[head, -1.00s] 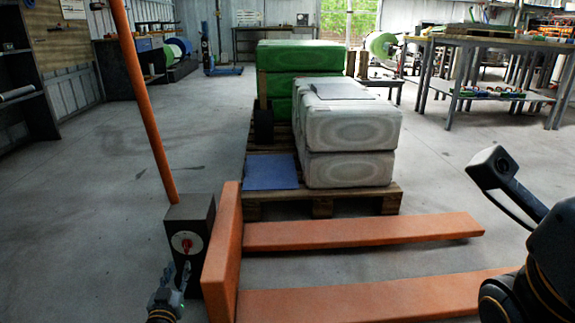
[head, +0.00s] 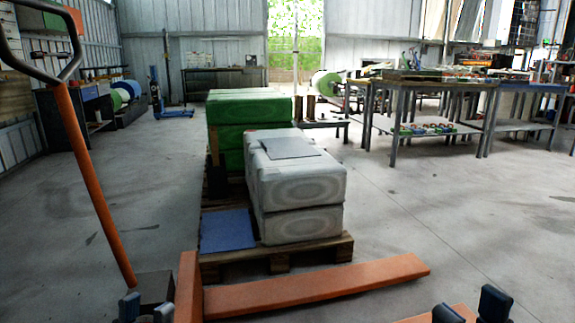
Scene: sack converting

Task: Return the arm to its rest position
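My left gripper (head: 146,309) shows at the bottom edge, left of centre, in front of the base of the orange pallet jack (head: 190,285). Its two dark fingertips are apart with nothing visible between them. My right gripper (head: 471,309) shows at the bottom right, near the jack's nearer fork. Its two fingertips are also apart with nothing visible between them. The rest of both grippers and both arms is below the frame.
The jack's tall handle (head: 92,180) rises at the left. Work tables (head: 430,85) stand at the right. The floor (head: 440,215) right of the pallet is clear.

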